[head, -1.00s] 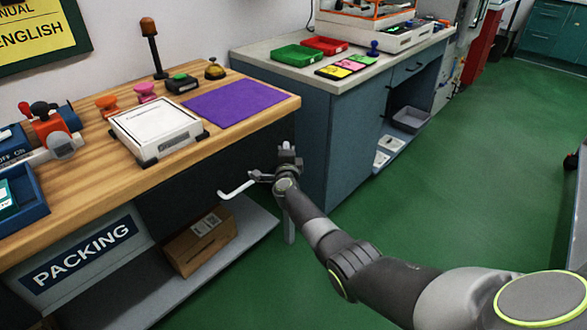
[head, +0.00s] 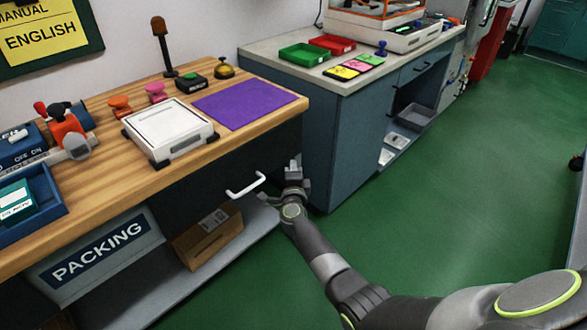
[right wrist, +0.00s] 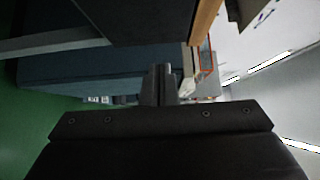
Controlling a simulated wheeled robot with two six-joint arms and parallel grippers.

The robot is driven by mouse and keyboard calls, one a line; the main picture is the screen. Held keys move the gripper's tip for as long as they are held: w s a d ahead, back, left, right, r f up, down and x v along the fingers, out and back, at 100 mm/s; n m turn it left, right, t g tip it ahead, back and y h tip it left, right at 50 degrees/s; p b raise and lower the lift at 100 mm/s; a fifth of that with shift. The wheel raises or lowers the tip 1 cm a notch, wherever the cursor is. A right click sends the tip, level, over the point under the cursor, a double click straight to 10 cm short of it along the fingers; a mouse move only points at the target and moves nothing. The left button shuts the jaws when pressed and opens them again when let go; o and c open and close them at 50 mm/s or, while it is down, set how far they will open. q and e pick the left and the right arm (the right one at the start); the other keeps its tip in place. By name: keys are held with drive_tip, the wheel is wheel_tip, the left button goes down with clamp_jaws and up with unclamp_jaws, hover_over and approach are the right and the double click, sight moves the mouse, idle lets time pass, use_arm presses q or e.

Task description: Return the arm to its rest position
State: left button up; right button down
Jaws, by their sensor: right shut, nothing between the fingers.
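My right gripper (head: 294,172) is at the end of my right arm, which reaches in from the lower right of the head view. It is in front of the packing bench, below the tabletop edge, to the right of a white drawer handle (head: 246,186) and apart from it. Its fingers are shut and empty; they also show in the right wrist view (right wrist: 160,84). My left gripper is not in view.
The wooden bench (head: 110,205) carries a white scale (head: 170,128), a purple mat (head: 243,103), stamps and a bell. A cardboard box (head: 208,242) lies on the shelf below. A blue-grey cabinet (head: 335,140) stands behind the gripper. Green floor (head: 455,190) is clear to the right.

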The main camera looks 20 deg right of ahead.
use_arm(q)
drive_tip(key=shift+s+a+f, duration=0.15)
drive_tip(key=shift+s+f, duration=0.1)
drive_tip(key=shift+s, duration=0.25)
use_arm(e)
drive_tip(key=shift+s+a, duration=0.25)
drive_tip(key=shift+s, duration=0.35)
